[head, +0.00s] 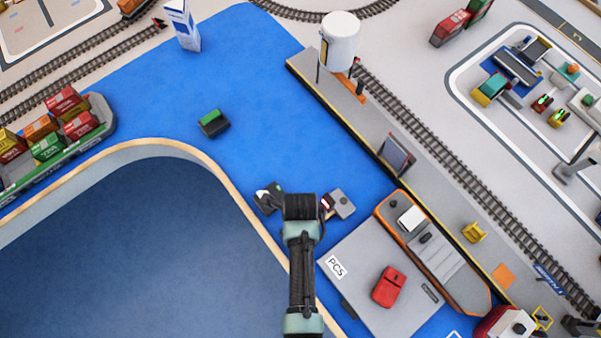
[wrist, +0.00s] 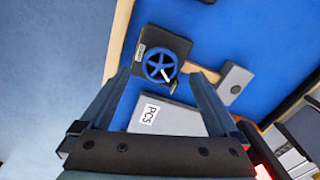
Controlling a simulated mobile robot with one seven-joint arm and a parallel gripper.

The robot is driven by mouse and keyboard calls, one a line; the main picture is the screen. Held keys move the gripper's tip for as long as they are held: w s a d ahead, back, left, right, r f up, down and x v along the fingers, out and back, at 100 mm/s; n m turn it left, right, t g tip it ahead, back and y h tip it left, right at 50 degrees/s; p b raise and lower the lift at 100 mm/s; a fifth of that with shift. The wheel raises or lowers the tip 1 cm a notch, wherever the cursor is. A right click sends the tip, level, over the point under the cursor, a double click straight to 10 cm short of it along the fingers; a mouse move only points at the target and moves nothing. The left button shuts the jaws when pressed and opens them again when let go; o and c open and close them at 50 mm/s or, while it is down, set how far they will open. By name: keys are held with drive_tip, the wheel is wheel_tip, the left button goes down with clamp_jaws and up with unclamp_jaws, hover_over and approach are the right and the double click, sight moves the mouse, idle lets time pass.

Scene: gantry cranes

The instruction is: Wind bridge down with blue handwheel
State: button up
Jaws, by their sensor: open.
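The blue handwheel (wrist: 160,67) shows in the wrist view on a dark box (wrist: 152,44) with a small label. My gripper (wrist: 160,76) is open and empty, with one finger on each side of the wheel in this view. I cannot tell whether the fingers touch it. In the head view my arm end (head: 300,206) hides much of this spot, and part of the dark box (head: 268,198) shows to its left. I cannot make out for sure which part is the bridge.
A grey slab marked PCS (head: 337,268) lies below, with a red block (head: 389,287) on it. A grey block (head: 342,203) stands right of my arm end. A wooden rim (head: 243,205) curves on the left. An orange-edged boat (head: 433,254) lies right of the slab.

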drive_tip(key=shift+f, duration=1.6)
drive_tip(key=shift+c, duration=0.2)
drive_tip(key=c, duration=1.3)
